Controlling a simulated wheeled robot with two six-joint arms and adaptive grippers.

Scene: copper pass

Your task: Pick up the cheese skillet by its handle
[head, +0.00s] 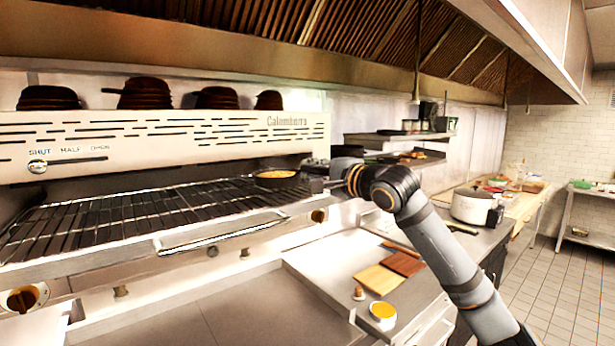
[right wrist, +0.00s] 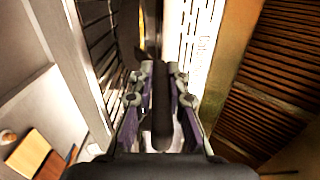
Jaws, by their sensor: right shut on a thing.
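The cheese skillet (head: 275,179) is a dark pan with a yellow filling, at the right end of the grill rack (head: 130,213) in the head view. My right gripper (head: 312,185) comes in from the right and meets the skillet on its handle side. In the right wrist view my right gripper (right wrist: 161,85) is shut on the dark handle (right wrist: 162,120), which lies lengthwise between its fingers. The pan beyond the fingertips is mostly hidden there. I cannot tell whether the skillet touches the rack. My left gripper is not in view.
The broiler hood (head: 165,143) hangs just above the rack, with stacked dark pans on top. Below right, the counter holds cutting boards (head: 390,272) and a yellow-filled bowl (head: 383,313). A lidded pot (head: 475,206) stands farther right.

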